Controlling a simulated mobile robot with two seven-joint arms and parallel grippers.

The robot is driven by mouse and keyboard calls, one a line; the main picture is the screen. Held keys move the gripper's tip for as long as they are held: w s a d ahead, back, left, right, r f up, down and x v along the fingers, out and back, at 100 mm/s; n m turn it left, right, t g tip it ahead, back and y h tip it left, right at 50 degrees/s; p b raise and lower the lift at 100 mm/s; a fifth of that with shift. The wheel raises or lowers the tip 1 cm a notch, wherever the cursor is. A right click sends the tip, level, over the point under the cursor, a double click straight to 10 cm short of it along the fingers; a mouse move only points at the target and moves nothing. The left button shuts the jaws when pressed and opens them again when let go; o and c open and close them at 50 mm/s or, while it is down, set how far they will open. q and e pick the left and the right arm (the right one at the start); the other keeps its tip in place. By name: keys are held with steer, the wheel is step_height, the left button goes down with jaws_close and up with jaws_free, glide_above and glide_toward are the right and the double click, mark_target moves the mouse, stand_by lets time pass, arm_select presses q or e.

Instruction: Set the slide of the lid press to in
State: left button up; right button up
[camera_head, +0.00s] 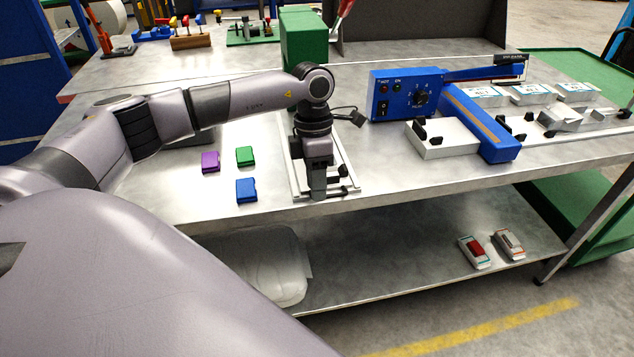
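The lid press has a green upright body (304,38) and a red lever (345,8) at the back of the bench. Its pale base with metal rails (291,160) runs forward to the bench's front edge. My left gripper (320,192) points down over the front end of this base, among small dark parts (342,171) of the slide. My arm and gripper cover much of the slide, so its position is unclear. Whether the fingers are open or touch the slide is too small to tell. My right gripper is out of view.
Purple (210,162), green (245,155) and blue (246,190) small boxes lie left of the press. A blue sealer with a dial (405,95) stands to the right. Red and grey items (474,252) and a clear bin (255,262) are on the lower shelf.

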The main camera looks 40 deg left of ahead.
arm_select(q)
steer(key=shift+d+f, duration=0.1)
steer(key=shift+f, duration=0.4)
jaws_close()
stand_by(1.1)
